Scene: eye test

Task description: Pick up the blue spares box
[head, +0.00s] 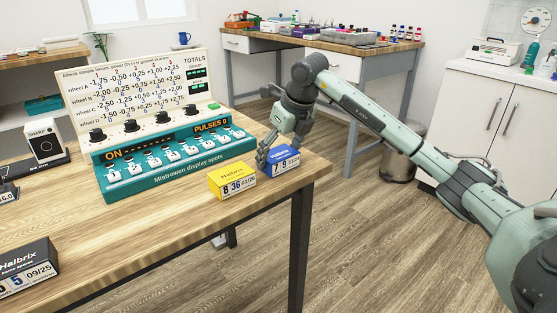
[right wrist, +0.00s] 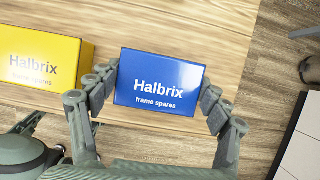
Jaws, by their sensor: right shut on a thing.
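The blue spares box (head: 284,161), marked Halbrix, is at the right part of the wooden table (head: 130,237), near its edge. My right gripper (head: 271,152) reaches it from above and is shut on it. In the right wrist view, the blue box (right wrist: 158,82) lies between the two fingers of my right gripper (right wrist: 162,95), one at each side. Whether the box is on the table or slightly lifted is hard to tell. My left gripper is not in view.
A yellow Halbrix box (head: 232,181) stands just left of the blue box. A teal and cream display panel (head: 180,152) stands behind them. A black Halbrix box (head: 27,265) is at the front left. A workbench (head: 345,48) stands at the back.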

